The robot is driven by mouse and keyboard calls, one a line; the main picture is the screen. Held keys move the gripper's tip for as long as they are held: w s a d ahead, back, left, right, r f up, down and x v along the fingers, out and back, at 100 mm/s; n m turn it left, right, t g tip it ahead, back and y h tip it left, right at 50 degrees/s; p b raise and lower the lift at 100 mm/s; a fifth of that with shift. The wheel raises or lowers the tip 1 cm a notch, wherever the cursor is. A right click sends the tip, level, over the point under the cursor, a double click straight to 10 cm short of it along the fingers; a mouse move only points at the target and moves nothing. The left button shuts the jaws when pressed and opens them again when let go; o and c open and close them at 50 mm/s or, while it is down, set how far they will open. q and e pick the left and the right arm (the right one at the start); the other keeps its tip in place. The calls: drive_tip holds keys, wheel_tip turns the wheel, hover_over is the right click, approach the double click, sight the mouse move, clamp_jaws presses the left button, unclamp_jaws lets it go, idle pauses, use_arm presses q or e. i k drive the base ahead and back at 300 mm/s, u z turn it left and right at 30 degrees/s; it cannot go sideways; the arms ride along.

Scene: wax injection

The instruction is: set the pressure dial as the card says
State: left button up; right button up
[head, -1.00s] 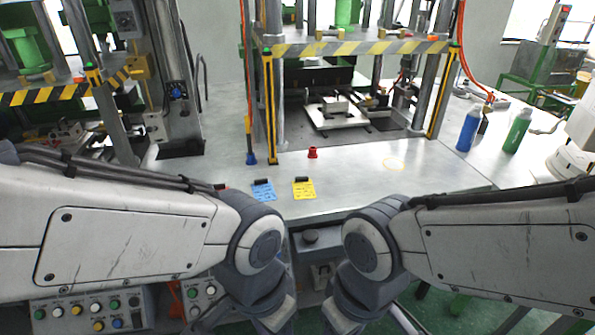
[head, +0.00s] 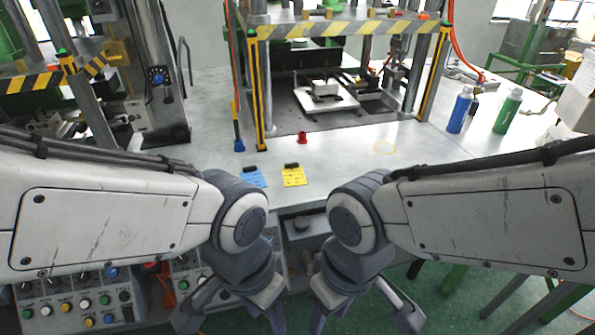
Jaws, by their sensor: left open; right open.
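A yellow card (head: 293,177) and a blue card (head: 253,178), each with a black clip, lie on the metal table in front of the press. Their writing is too small to read. A small dark panel with a round blue dial or knob (head: 158,78) is on the left machine; its setting is unreadable, and I cannot tell if it is the pressure dial. My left gripper (head: 232,305) and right gripper (head: 365,307) hang open and empty at the bottom, below the table's front edge, apart from the cards and the dial.
A red part (head: 302,137) stands on the table (head: 350,160) near the press. Blue (head: 460,110) and green (head: 507,112) bottles stand at right. Button boxes (head: 70,305) are at lower left. The right-centre table is clear.

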sight(182, 259)
drive_tip(key=k, duration=0.6)
drive_tip(key=u, duration=0.35)
drive_tip(key=i, duration=1)
drive_tip(key=z, duration=0.75)
drive_tip(key=k, duration=0.8)
drive_tip(key=u, duration=0.9)
